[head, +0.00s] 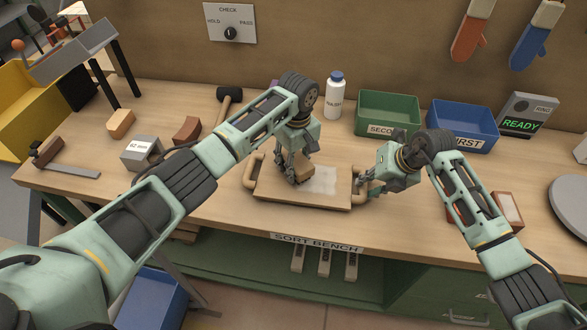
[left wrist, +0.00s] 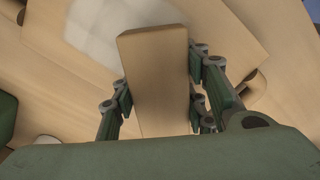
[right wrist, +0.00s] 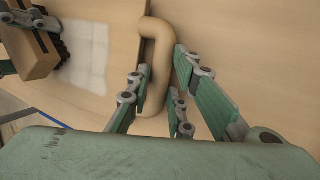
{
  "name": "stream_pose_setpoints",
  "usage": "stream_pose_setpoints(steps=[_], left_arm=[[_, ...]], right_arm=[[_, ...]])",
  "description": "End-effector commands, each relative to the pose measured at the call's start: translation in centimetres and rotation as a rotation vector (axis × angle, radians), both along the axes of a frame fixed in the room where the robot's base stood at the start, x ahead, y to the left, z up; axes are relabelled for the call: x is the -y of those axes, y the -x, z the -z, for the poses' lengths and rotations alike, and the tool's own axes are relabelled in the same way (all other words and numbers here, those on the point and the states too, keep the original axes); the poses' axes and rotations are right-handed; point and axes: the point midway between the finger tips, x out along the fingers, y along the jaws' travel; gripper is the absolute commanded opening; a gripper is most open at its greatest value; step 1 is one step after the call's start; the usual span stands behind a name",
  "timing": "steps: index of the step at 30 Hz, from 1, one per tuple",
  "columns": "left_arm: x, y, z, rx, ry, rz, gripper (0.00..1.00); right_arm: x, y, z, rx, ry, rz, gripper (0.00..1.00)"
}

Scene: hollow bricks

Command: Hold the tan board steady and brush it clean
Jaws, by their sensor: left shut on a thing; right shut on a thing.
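The tan board (head: 290,198) lies flat on the wooden bench, with a looped handle at each end. A pale dusty patch (head: 324,180) covers part of its middle and right. My left gripper (head: 296,174) is shut on a tan wooden brush block (left wrist: 155,85) over the board, at the left edge of the patch. The brush's underside is hidden, so I cannot tell whether it touches. My right gripper (head: 363,182) is shut on the board's right handle (right wrist: 155,65). The left handle (head: 250,171) is free.
A green bin (head: 388,110) and a blue bin (head: 463,122) stand behind on the right, beside a white bottle (head: 335,97). A dark mallet (head: 229,97) and several bricks lie to the left. More bricks lie under my right arm. The bench's front edge is close to the board.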

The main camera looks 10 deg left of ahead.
Motion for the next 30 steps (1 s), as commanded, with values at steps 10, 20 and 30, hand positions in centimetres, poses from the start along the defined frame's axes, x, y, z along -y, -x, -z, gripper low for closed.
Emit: stream_pose_setpoints(steps=[10, 20, 30], left_arm=[[0.1, -1.7, 0.0, 0.001, 0.001, -0.002, 0.20], [0.0, -3.9, 0.2, 0.001, 0.001, -0.002, 0.20], [1.3, -4.1, 0.2, -0.001, 0.001, 0.001, 0.20]], right_arm=[[0.1, 0.4, 0.5, -0.012, 0.007, -0.003, 0.03], [0.1, 0.4, 0.5, -0.011, 0.006, -0.003, 0.03], [0.1, 0.4, 0.5, -0.011, 0.006, -0.003, 0.03]])
